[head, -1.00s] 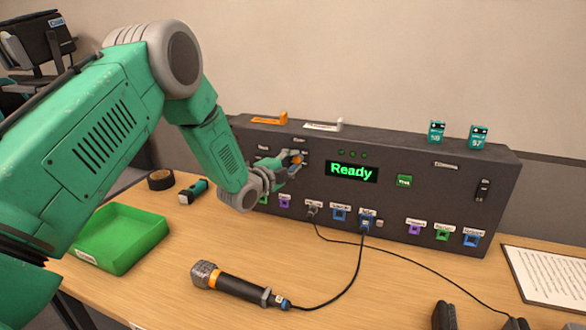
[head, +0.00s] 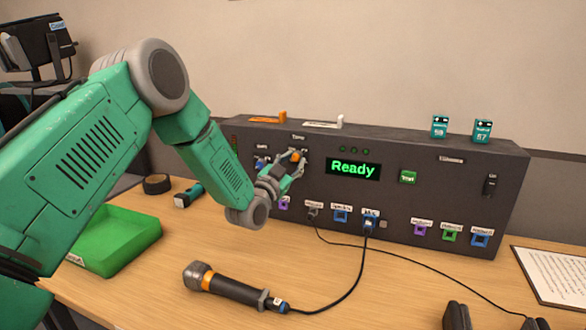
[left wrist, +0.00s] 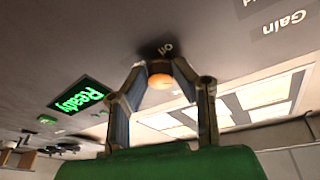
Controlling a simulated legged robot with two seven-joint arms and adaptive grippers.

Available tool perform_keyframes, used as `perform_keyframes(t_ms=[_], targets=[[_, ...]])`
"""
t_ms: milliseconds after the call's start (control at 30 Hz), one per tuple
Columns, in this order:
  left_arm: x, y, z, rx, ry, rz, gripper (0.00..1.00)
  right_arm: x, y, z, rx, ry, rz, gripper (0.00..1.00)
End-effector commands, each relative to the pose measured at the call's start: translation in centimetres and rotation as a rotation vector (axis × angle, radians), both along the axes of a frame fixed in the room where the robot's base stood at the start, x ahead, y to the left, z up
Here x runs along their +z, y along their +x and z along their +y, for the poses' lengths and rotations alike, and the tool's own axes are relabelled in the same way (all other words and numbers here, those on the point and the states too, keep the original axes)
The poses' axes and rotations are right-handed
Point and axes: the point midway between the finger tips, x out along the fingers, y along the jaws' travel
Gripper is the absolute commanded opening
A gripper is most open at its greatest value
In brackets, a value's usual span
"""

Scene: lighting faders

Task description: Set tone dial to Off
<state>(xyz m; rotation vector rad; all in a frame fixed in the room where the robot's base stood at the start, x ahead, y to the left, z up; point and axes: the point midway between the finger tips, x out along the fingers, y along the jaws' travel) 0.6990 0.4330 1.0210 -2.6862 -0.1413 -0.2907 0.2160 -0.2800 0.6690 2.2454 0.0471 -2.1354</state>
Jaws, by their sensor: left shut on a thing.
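The tone dial is an orange-capped knob (head: 295,157) on the upper left of the dark panel (head: 400,205), under a label reading "Tone". My left gripper (head: 291,163) is at the panel face with its fingers around the dial. In the left wrist view the dial (left wrist: 160,81) sits between the two fingertips (left wrist: 158,75), and they are shut on it. The fingers hide most of the dial's other markings. My right gripper is not in view.
A lit green "Ready" display (head: 353,169) is right of the dial. A microphone (head: 235,288) lies on the table with its cable plugged into the panel.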

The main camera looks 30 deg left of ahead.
Motion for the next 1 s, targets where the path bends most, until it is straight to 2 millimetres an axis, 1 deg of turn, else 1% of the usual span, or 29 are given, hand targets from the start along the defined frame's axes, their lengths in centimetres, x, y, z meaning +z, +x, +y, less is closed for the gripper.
perform_keyframes(t_ms=[33, 500, 1000], targets=[[-1.0, -0.2, -0.2, -0.004, -0.047, 0.005, 0.0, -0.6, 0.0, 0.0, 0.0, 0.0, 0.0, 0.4], [-0.9, -0.1, -0.4, 0.0, -0.482, -0.101, 0.0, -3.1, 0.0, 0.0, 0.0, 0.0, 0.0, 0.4], [-0.9, 0.0, -0.5, 0.005, -0.944, -0.213, 0.0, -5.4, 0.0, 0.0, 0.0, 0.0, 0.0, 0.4]])
